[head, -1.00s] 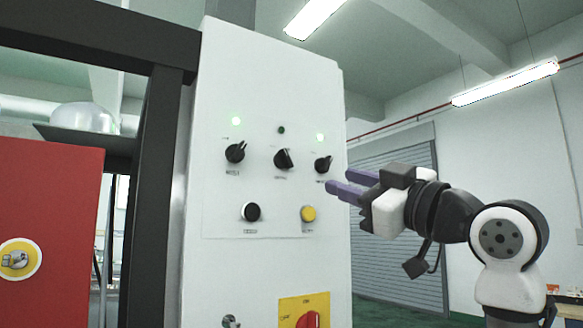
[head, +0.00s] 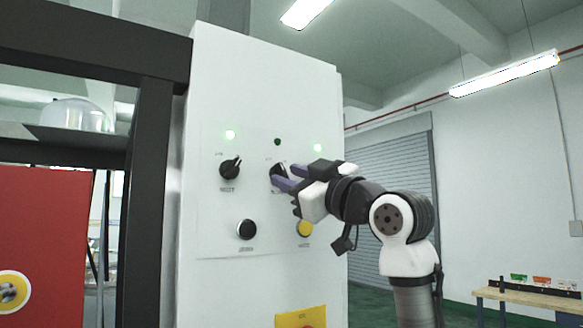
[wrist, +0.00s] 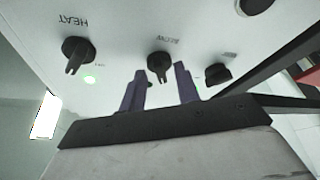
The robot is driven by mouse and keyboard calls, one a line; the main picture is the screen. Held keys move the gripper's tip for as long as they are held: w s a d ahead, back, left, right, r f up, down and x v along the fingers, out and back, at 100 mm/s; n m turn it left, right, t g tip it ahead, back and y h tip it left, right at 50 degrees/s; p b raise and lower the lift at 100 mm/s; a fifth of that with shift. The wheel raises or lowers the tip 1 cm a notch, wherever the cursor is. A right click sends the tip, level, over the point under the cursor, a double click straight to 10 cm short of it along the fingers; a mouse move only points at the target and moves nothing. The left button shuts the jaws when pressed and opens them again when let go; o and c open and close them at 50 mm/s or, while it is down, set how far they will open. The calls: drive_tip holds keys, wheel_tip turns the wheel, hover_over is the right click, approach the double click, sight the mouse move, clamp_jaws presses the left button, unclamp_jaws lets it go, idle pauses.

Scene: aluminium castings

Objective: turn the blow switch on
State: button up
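The blow switch is the middle black rotary knob (head: 278,172) on the white panel, partly hidden behind my fingers in the head view. In the wrist view the blow knob (wrist: 160,64) shows under an upside-down label, its pointer toward my gripper. The small lamp (head: 277,142) above it is dark. My gripper (head: 283,178) is at the panel, and its two purple fingers (wrist: 160,72) are apart.
The heat knob (wrist: 77,55) has a lit green lamp (wrist: 90,78). A left knob (head: 230,167) also has a lit green lamp (head: 230,134). Black (head: 246,229) and yellow (head: 305,229) push buttons sit below. A dark frame post (head: 150,200) stands left of the cabinet.

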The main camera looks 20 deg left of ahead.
drive_tip(key=shift+w+a+r, duration=0.1)
drive_tip(key=shift+a, duration=0.1)
clamp_jaws()
drive_tip(key=shift+m, duration=0.4)
drive_tip(key=m+t+b, duration=0.1)
drive_tip(key=m+t, duration=0.1)
drive_tip(key=m, duration=0.1)
drive_tip(key=shift+m+h, duration=0.3)
drive_tip(key=m, duration=0.1)
drive_tip(key=m+t+b, duration=0.1)
drive_tip(key=m+t+h, duration=0.1)
drive_tip(key=m, duration=0.1)
drive_tip(key=shift+s+a, duration=0.15)
drive_tip(key=shift+s, duration=0.15)
drive_tip(key=m+t+h, duration=0.1)
drive_tip(key=m, duration=0.2)
drive_tip(key=m+t+h+b, duration=0.1)
drive_tip(key=m, duration=0.2)
drive_tip(key=m+t+h, duration=0.1)
drive_tip(key=m, duration=0.2)
drive_tip(key=shift+s+a+r+h, duration=0.1)
drive_tip(key=shift+s+h, duration=0.05)
drive_tip(key=shift+h, duration=0.25)
